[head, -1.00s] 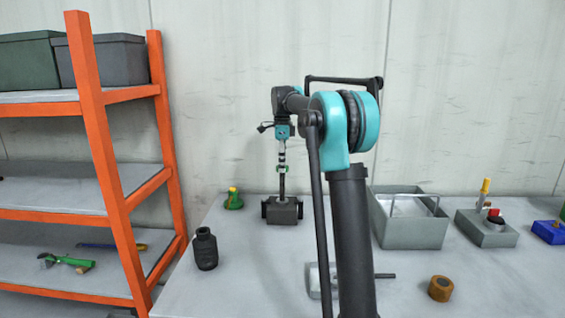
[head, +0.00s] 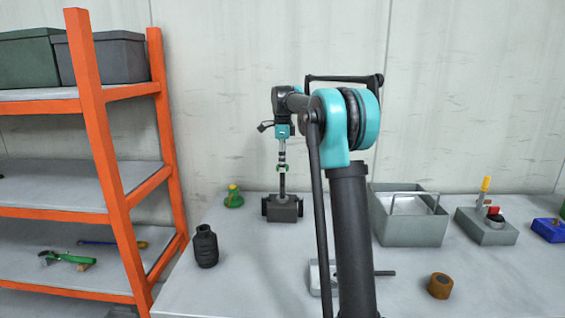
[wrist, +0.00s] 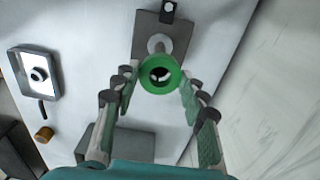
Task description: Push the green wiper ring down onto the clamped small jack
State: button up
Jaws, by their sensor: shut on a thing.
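The green wiper ring (wrist: 160,74) sits between the fingertips of my gripper (wrist: 159,82) in the wrist view, and the gripper is shut on it. The small jack (head: 282,185) stands upright in a dark clamp block (head: 284,210), directly below the gripper. In the wrist view something pale and dark shows through the ring's hole. I cannot tell whether the ring is around the jack's top or just above it.
A black bottle-shaped jack (head: 205,246) and a small green and yellow piece (head: 233,198) stand to the left. A grey bin (head: 408,230), a clamp box (head: 486,232) and a brown ring (head: 439,286) are to the right. An orange shelf (head: 104,140) borders the table's left.

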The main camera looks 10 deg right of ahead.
jog(key=shift+f, duration=0.3)
jog(key=shift+f, duration=0.3)
send_over(282, 198)
jog(key=w, duration=0.1)
jog(key=shift+d+f, duration=0.15)
jog(key=shift+f, duration=3.25)
jog(key=shift+f, duration=0.35)
jog(key=shift+f, duration=0.55)
jog(key=shift+f, duration=0.3)
jog(key=shift+f, duration=0.85)
jog(key=o, duration=1)
